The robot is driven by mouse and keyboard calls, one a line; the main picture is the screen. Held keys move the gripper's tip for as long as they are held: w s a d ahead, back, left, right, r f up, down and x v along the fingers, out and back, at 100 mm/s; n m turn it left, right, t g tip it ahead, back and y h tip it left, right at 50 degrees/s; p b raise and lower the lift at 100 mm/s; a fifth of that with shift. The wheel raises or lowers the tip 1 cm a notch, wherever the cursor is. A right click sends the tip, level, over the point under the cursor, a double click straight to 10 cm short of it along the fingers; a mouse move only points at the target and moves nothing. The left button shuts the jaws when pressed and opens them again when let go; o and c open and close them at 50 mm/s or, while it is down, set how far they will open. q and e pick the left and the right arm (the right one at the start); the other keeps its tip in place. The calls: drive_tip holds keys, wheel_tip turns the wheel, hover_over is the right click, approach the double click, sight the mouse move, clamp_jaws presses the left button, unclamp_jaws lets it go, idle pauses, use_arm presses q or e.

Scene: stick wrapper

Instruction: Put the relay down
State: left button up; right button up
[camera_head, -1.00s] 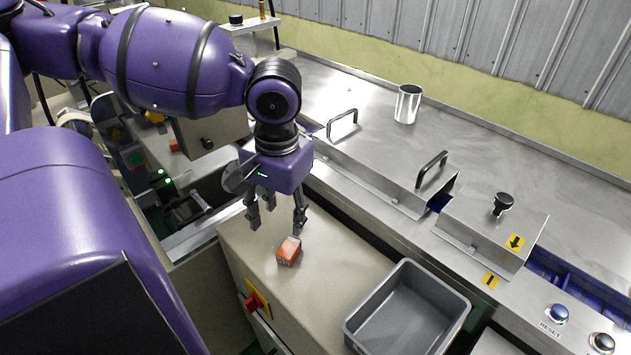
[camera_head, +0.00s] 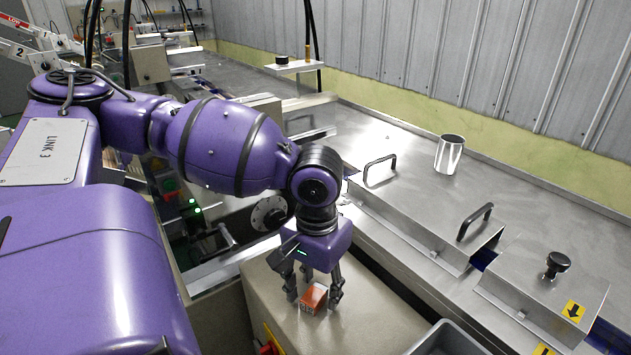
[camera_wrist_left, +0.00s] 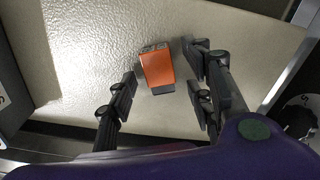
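The relay (camera_head: 313,298) is a small orange block with a grey end, resting on the beige cabinet top. My left gripper (camera_head: 315,292) points down with its fingers spread, close behind and to the sides of the relay. In the left wrist view the relay (camera_wrist_left: 157,68) lies between and partly beyond the fingertips, with a visible gap to the fingers on both sides. The left gripper (camera_wrist_left: 163,90) looks open and empty. My right gripper is not in view.
A grey tray (camera_head: 447,345) stands at the front right of the cabinet top (camera_head: 370,318). To the right is a steel counter with lidded hatches, handles (camera_head: 475,222) and a metal cup (camera_head: 449,154). A black knob (camera_head: 557,264) tops one lid.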

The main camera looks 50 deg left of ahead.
use_arm(q)
clamp_jaws()
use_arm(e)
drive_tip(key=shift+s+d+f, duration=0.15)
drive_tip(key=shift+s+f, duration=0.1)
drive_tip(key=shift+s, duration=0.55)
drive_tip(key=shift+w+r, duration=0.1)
